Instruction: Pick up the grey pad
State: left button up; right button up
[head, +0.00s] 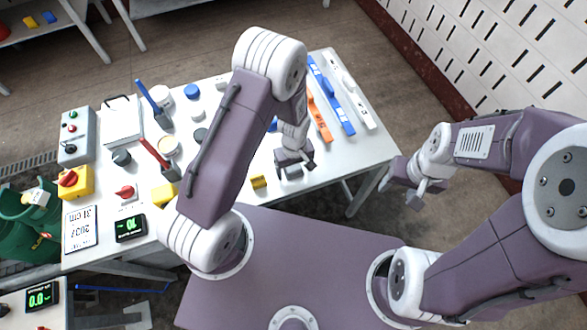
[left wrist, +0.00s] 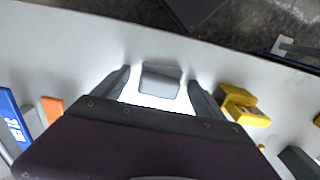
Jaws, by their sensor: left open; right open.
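The grey pad (left wrist: 160,82) lies on the white table in the left wrist view, a small rounded block with a lighter front face. It sits between the two dark fingers of my left gripper (left wrist: 158,90), with a gap on each side. In the head view my left gripper (head: 295,167) is low over the near right part of the table, open, and largely hides the pad. My right gripper (head: 424,188) is open and empty, off the table to the right.
A yellow block (head: 259,182) lies just left of my left gripper. Orange (head: 319,118), blue (head: 332,96) and white (head: 352,90) bars lie at the right. Knobs, switches, displays and red and blue handled tools crowd the left. The table's near edge (head: 330,178) is close.

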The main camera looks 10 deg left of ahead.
aim_at(294, 168)
pick_arm(q)
jog(key=c, duration=1.4)
jog(key=shift+r, duration=0.15)
jog(key=shift+r, duration=0.35)
notch_tip(294, 168, up, 3)
jog(key=shift+f, duration=0.15)
jog(key=s+d+r, duration=0.1)
jog(key=s+r, duration=0.1)
jog(key=s, duration=0.1)
jog(key=s+d+r, duration=0.1)
jog(key=s+r, duration=0.2)
jog(key=s, duration=0.1)
jog(key=s+d+r, duration=0.1)
jog(key=s+r, duration=0.1)
jog(key=s, duration=0.2)
jog(key=shift+s+d+r+b, duration=0.15)
jog(key=shift+s+r+b, duration=0.05)
jog(key=shift+b, duration=0.15)
